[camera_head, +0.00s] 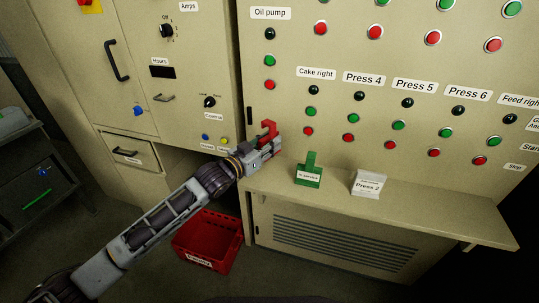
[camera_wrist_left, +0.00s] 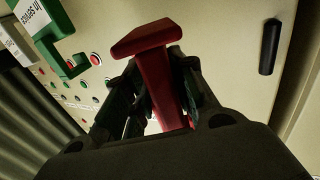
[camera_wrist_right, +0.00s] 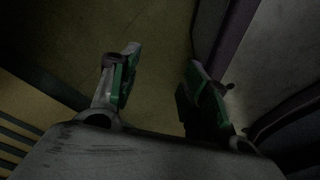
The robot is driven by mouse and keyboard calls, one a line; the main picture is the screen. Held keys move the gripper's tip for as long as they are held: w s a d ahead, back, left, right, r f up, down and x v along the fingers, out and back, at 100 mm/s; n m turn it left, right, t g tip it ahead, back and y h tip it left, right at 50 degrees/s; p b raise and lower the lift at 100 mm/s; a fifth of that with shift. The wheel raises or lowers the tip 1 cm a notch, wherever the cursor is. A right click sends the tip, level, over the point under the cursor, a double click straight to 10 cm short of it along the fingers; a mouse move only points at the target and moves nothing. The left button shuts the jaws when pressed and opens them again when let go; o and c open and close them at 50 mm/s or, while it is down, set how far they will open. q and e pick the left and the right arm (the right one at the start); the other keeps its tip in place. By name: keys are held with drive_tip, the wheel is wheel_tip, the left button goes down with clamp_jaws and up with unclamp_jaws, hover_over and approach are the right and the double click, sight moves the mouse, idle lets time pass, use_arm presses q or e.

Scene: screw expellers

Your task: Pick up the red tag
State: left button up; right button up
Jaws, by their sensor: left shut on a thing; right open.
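The red tag (camera_head: 268,129) is at the left end of the cabinet's ledge. My left gripper (camera_head: 262,150) is shut on it. In the left wrist view the red tag (camera_wrist_left: 158,75) stands up between the fingers (camera_wrist_left: 155,105), with its wider top bar past the fingertips. I cannot tell whether its lower end touches the ledge. My right gripper (camera_wrist_right: 160,85) shows only in its own wrist view. It is open, with nothing between its fingers.
A green tag (camera_head: 308,173) and a white "Press 2" card block (camera_head: 368,185) stand on the ledge (camera_head: 430,207) to the right. The panel (camera_head: 290,55) with buttons rises behind. A red crate (camera_head: 207,240) sits on the floor below.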

use_arm(q)
wheel_tip(320, 180, up, 19)
drive_tip(key=p, duration=0.1)
use_arm(e)
drive_tip(key=s+d, duration=0.2)
drive_tip(key=s, duration=0.1)
drive_tip(key=shift+s+f, duration=0.15)
drive_tip(key=shift+s, duration=0.15)
drive_tip(key=shift+w, duration=0.15)
